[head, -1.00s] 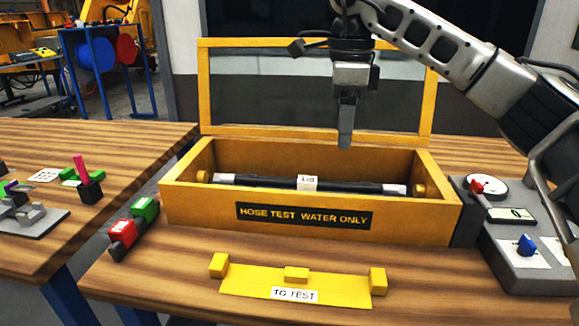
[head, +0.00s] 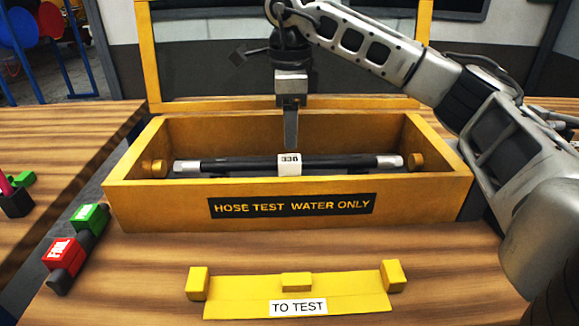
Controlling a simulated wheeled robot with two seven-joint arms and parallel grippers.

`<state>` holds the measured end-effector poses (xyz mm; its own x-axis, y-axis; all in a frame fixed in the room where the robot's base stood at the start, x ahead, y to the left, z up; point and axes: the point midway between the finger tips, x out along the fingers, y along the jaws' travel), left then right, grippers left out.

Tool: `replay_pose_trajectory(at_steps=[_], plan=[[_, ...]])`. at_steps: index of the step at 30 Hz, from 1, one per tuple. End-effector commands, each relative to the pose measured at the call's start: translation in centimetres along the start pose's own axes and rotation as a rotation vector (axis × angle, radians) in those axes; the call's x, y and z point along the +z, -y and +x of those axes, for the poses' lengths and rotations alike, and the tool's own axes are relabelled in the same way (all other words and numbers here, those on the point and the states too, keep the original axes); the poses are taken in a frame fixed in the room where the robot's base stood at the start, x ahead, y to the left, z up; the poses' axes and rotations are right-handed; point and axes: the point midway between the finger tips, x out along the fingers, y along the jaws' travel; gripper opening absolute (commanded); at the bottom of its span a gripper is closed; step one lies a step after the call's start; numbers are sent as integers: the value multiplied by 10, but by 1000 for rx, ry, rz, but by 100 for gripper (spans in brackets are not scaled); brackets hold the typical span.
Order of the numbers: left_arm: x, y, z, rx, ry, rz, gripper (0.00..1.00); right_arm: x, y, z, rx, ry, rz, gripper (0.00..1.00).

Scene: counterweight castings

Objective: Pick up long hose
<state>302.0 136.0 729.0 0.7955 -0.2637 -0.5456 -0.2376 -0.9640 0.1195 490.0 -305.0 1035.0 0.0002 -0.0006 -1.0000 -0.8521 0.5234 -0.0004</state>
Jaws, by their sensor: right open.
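The long hose (head: 235,164) is black with silver end fittings and a white tag reading 336 at its middle. It lies across the inside of the yellow test box (head: 150,206), between two yellow end knobs. The box's front reads "HOSE TEST WATER ONLY". My right gripper (head: 291,140) points down above the middle of the hose, just over the tag. Its fingers are seen edge-on, and whether they touch the hose cannot be told. My left gripper is not in view.
The box's framed clear lid (head: 148,60) stands open behind it. A yellow "TO TEST" holder (head: 240,290) sits empty in front. Red (head: 62,252) and green (head: 89,216) blocks lie at the left. A second table (head: 60,150) stands left across a gap.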

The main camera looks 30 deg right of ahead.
Motion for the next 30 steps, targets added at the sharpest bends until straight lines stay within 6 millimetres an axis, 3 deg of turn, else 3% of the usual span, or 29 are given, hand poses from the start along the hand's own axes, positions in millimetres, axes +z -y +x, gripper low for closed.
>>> replay_pose_trajectory(at_steps=[12,21,22,27,30], plan=[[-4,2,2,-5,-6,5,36,0,-8,48,2,-1,0,55],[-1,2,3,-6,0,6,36,0,-8,55,0,1,0,55],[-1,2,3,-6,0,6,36,0,-8,55,0,1,0,52],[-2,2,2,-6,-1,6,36,0,-8,55,0,1,0,9],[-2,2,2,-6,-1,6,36,0,-8,54,-1,3,0,9]])
